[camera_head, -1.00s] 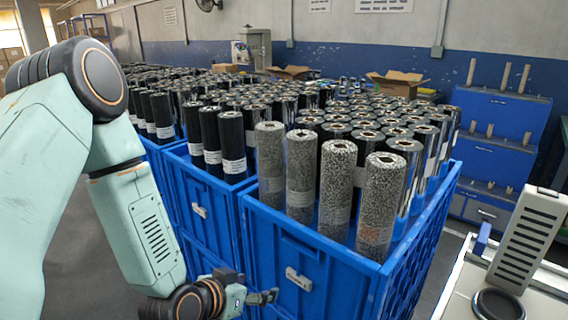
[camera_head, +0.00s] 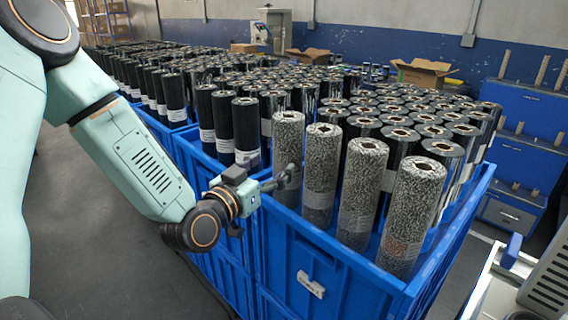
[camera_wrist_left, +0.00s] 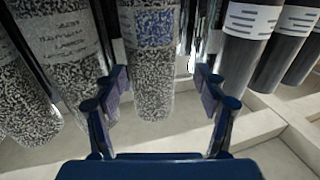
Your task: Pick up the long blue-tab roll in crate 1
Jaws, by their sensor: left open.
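A row of long speckled grey rolls stands upright along the near side of the front blue crate (camera_head: 330,262). The roll at the row's left end (camera_head: 288,135) is partly hidden by my left gripper (camera_head: 281,180), which is raised beside it at the crate's near wall. In the left wrist view a speckled roll with a blue patch (camera_wrist_left: 154,28) stands between the two spread fingers of the left gripper (camera_wrist_left: 162,80). The gripper is open, and whether a finger touches the roll cannot be told. My right gripper is out of view.
Shiny dark rolls (camera_head: 440,150) pack the front crate behind the speckled ones. Blue shelving (camera_head: 530,150) stands at the right; open boxes (camera_head: 424,74) lie at the back.

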